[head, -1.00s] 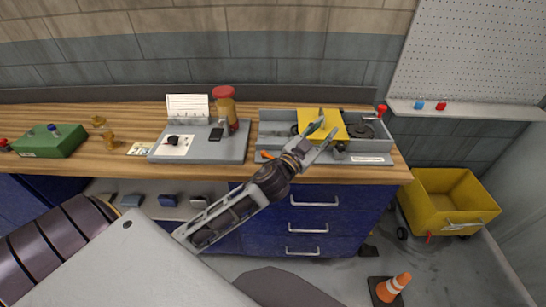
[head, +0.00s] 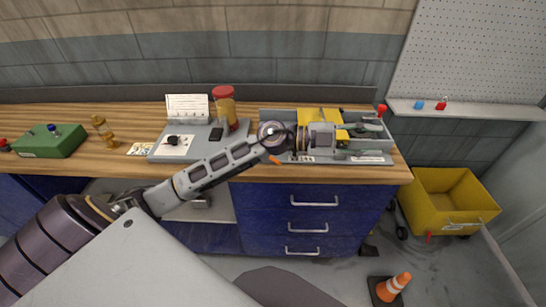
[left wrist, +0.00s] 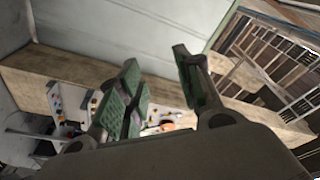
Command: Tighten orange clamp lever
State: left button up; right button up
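A small orange lever (head: 274,159), which looks like the clamp lever, sits at the front left of a grey tray-like fixture (head: 264,118) on the wooden bench. My left arm passes just above it and partly covers the fixture. My left gripper (head: 368,141) is over the right part of the fixture, its fingers pointing right, away from the orange lever. In the left wrist view the two green-padded fingers (left wrist: 158,88) stand apart with nothing between them. A small orange spot (left wrist: 170,126) shows beyond them, too small to identify. My right gripper is not in view.
A yellow part (head: 320,114) lies in the fixture, and a red knob (head: 382,108) stands at its right end. A red-lidded jar (head: 225,106) and a grey panel (head: 236,150) are left of it. A yellow cart (head: 455,197) stands right of the bench.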

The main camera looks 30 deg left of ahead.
pick_arm(q)
jog(key=a+f+m+g+y, duration=0.2)
jog(key=a+f+g+y, duration=0.3)
jog(key=a+f+y, duration=0.45)
jog(key=a+r+n+y, duration=0.1)
jog(key=a+n+y, duration=0.3)
jog(key=a, duration=1.5)
jog(key=y, duration=0.3)
jog(key=shift+n+g, duration=0.3)
jog(key=shift+n, duration=0.1)
jog(key=shift+y, duration=0.25)
